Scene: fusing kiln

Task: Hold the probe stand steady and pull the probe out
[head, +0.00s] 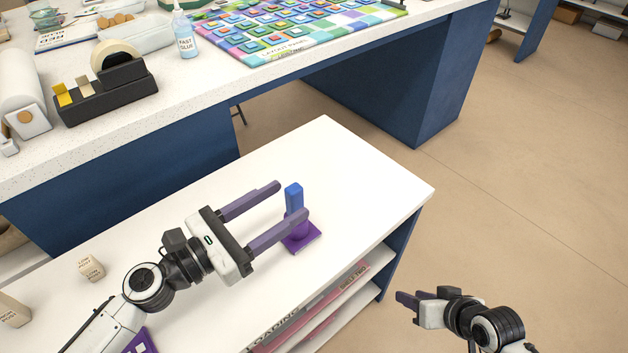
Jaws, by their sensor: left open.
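The probe stand (301,240) is a purple square base with a short purple upright, near the right end of the white-topped shelf unit. The blue probe (293,196) stands upright in it, its top showing above the purple. My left gripper (292,198) is open, with one finger in front of the stand and the other behind and to the left of the probe. The near finger hides part of the stand, and I cannot tell whether it touches. My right gripper (408,300) is low at the right, beyond the shelf unit's edge, away from the stand. Its finger gap is unclear.
The white top (350,170) is clear behind and right of the stand. Small beige blocks (91,268) and a purple item (138,342) lie at its left. A speckled bench (190,75) behind holds a tape dispenser (105,88), a glue bottle (184,35) and a colourful tile panel (290,30).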

